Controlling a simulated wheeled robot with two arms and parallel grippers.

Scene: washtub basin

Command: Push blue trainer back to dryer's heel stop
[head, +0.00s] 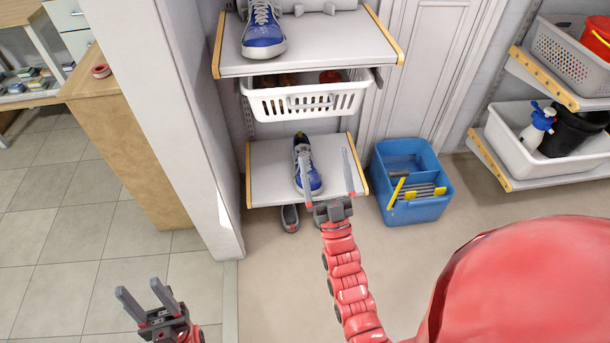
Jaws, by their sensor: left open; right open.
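One blue trainer (264,35) with white laces stands on the upper grey shelf, toe toward me. A light grey piece (317,5) lies on that shelf to its right, cut by the top edge; I cannot tell if it is the dryer's heel stop. A second blue trainer (308,177) stands on the lower shelf, toe at the front. My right gripper (323,154) is open over the lower shelf; its left finger overlaps this trainer, its right finger is clear of it. I cannot tell if they touch. My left gripper (139,289) is open and empty over the floor.
A white basket (308,103) hangs between the shelves. Grey shoes (290,218) are on the floor under the lower shelf (267,179). A blue tub (424,208) stands to the right. A white wall end (180,120) stands left of the shelves.

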